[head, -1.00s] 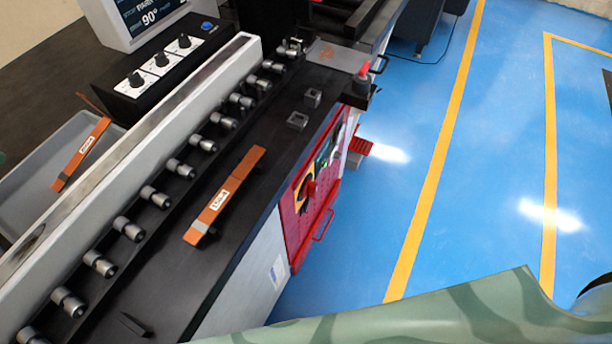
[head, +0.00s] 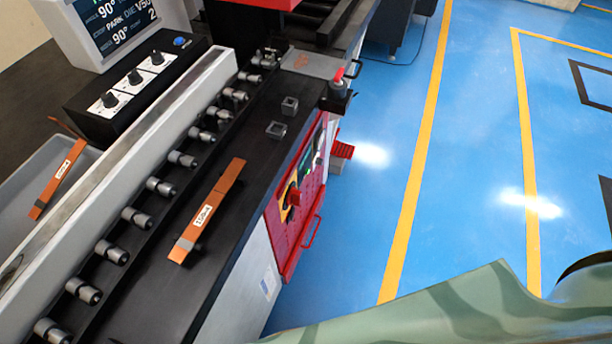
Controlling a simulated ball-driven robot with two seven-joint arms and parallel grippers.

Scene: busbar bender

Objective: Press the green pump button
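The red control panel (head: 284,233) is on the side of the black-topped machine, seen at a steep angle. It bears a red knob on a yellow plate (head: 292,196) and a small green patch (head: 318,150) higher up. I cannot tell whether that patch is the green pump button; it is too small and oblique. Neither gripper shows in the head view. A green patterned surface (head: 450,310) fills the lower right and hides the floor there; I cannot tell what it is.
A copper bar (head: 207,212) lies on the black top (head: 150,290). A row of grey rollers stands left of it. A grey tray (head: 20,190) holds another copper bar (head: 58,178). A red pedal (head: 343,150) is beside the machine. Blue floor (head: 380,200) at right is clear.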

